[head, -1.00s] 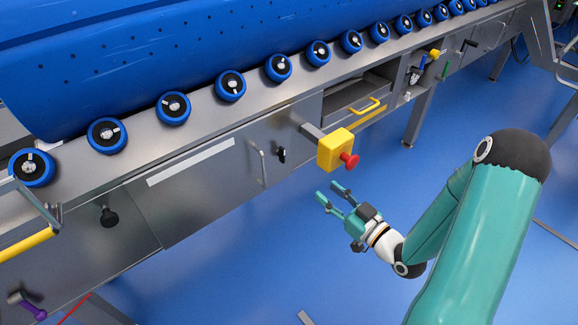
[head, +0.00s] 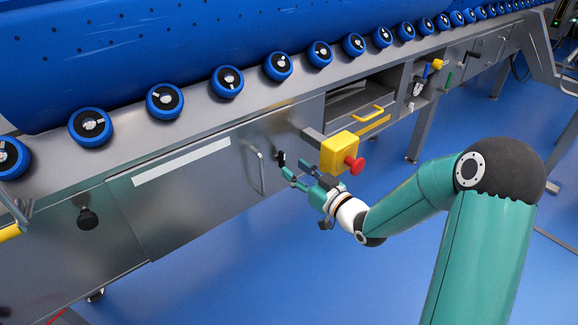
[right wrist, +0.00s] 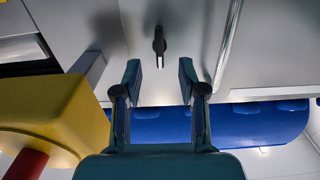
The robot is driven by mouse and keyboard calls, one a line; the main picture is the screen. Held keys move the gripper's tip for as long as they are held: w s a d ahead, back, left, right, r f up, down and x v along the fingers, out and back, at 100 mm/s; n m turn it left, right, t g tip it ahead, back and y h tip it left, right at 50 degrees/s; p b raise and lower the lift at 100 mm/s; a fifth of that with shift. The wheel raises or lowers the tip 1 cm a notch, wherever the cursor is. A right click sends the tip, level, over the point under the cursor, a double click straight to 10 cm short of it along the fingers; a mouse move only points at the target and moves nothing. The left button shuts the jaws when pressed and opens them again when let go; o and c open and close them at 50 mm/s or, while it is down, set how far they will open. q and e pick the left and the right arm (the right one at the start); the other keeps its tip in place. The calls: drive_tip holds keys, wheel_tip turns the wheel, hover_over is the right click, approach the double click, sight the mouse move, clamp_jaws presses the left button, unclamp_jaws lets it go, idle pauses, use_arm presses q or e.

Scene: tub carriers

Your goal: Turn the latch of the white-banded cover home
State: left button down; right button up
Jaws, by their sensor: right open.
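The white-banded cover (head: 205,205) is a grey metal panel on the machine's front, with a white strip (head: 180,162) and a bar handle (head: 260,172). Its small black latch (head: 281,158) sits right of the handle and looks about upright. My right gripper (head: 297,173) is open and empty, its fingers reaching toward the latch from the lower right. In the right wrist view the latch (right wrist: 159,45) shows beyond and between the open fingertips (right wrist: 159,70), with a visible gap to each finger. My left gripper is out of view.
A yellow box with a red button (head: 339,152) juts out right beside my right gripper; it looms large in the right wrist view (right wrist: 50,105). A black knob (head: 88,218) is on the left panel. Blue rollers line the ledge above. The blue floor below is mostly clear.

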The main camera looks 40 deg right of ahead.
sight(284, 161)
drive_tip(key=shift+w+a+b, duration=0.2)
drive_tip(key=shift+w+b, duration=0.1)
drive_tip(key=shift+w, duration=1.85)
drive_tip(key=shift+c, duration=0.2)
